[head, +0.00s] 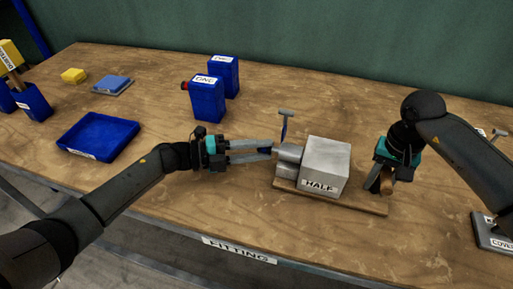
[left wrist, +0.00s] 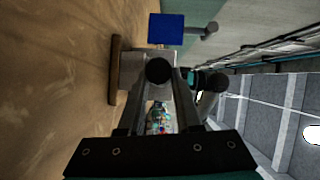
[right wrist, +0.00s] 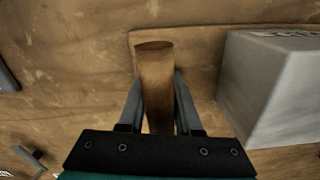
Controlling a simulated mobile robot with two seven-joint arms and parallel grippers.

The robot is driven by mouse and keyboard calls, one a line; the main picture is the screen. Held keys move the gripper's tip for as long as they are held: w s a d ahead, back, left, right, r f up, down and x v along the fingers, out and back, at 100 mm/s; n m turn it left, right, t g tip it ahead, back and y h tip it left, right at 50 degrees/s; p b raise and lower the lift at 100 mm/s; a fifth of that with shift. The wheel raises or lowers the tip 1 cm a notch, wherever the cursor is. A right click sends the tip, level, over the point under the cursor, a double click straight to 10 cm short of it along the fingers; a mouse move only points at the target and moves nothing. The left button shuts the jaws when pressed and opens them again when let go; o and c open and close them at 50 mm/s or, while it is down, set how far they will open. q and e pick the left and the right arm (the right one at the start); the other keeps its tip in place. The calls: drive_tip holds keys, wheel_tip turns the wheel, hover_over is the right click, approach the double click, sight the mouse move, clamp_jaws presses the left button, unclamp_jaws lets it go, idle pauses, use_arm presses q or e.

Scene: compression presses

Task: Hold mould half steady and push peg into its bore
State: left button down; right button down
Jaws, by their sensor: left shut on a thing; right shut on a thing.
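The mould half, a grey block marked HALF (head: 322,165), sits on a wooden board (head: 365,203), with grey round stubs at its left side. It also shows in the right wrist view (right wrist: 265,90). My left gripper (head: 268,150) is shut on the dark peg, whose round end (left wrist: 159,71) faces the left wrist camera. The peg is level and points at the block's left side. How far it is in the bore is hidden. My right gripper (right wrist: 157,85) is shut on an upright wooden handle (right wrist: 154,65) at the board's right end, beside the block.
Blue containers (head: 207,100) stand further back. An empty blue tray (head: 98,136) is at left. A plate marked COVER (head: 495,232) lies at far right. The table front is clear.

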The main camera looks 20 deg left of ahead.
use_arm(q)
drive_tip(key=shift+s+d, duration=0.1)
drive_tip(key=shift+d, duration=0.8)
drive_tip(key=c, duration=0.5)
unclamp_jaws()
drive_tip(key=shift+d, duration=0.1)
drive_tip(key=v, duration=1.2)
drive_tip(key=shift+r, duration=0.15)
